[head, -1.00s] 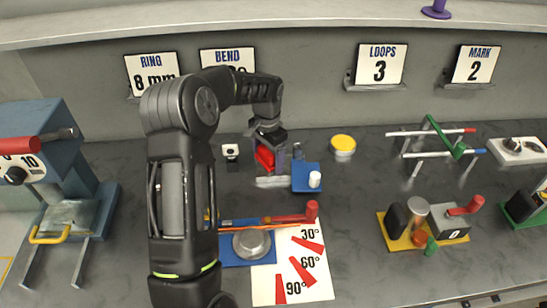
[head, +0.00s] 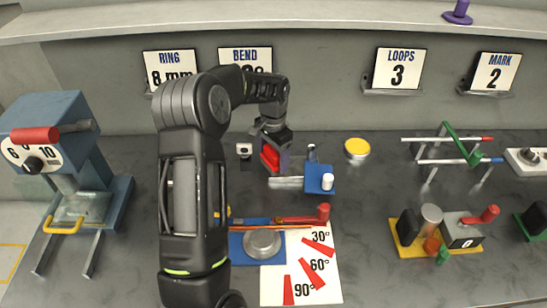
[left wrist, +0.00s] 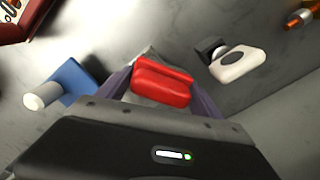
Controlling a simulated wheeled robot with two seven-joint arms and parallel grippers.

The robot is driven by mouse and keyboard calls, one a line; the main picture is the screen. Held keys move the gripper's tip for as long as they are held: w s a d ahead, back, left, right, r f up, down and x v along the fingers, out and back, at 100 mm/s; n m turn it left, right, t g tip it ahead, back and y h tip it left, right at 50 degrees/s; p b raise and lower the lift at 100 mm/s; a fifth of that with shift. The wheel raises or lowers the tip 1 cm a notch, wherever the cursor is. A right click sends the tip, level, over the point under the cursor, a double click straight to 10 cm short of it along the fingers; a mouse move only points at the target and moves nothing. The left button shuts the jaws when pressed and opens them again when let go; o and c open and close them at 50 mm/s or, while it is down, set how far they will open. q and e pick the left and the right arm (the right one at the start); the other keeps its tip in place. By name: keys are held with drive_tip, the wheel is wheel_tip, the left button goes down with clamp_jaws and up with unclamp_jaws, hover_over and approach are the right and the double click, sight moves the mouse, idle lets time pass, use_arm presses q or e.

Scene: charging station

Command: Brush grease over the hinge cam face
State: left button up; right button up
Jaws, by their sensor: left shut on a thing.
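My left gripper (head: 272,163) is shut on a red block-shaped piece (head: 269,158), which also shows between the purple-grey fingers in the left wrist view (left wrist: 162,82). It is over a grey metal bar (head: 287,183) at the back of the bench; whether the red piece touches the bar is unclear. A blue block (head: 318,176) with a white cylinder (head: 327,181) stands just right of the bar. No brush bristles or cam face can be made out. A round tin with a yellow top (head: 357,148) stands further right. My right gripper is not in view.
A blue press (head: 55,130) stands at the left. A bending plate with a red lever (head: 300,220) and angle card (head: 315,280) lies in front. A small white-and-black piece (head: 244,150) is left of the gripper. A rod rack (head: 455,150) stands right.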

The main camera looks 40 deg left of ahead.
use_arm(q)
drive_tip(key=shift+w+d+r, duration=0.1)
drive_tip(key=shift+w+d, duration=1.15)
drive_tip(key=shift+d, duration=0.25)
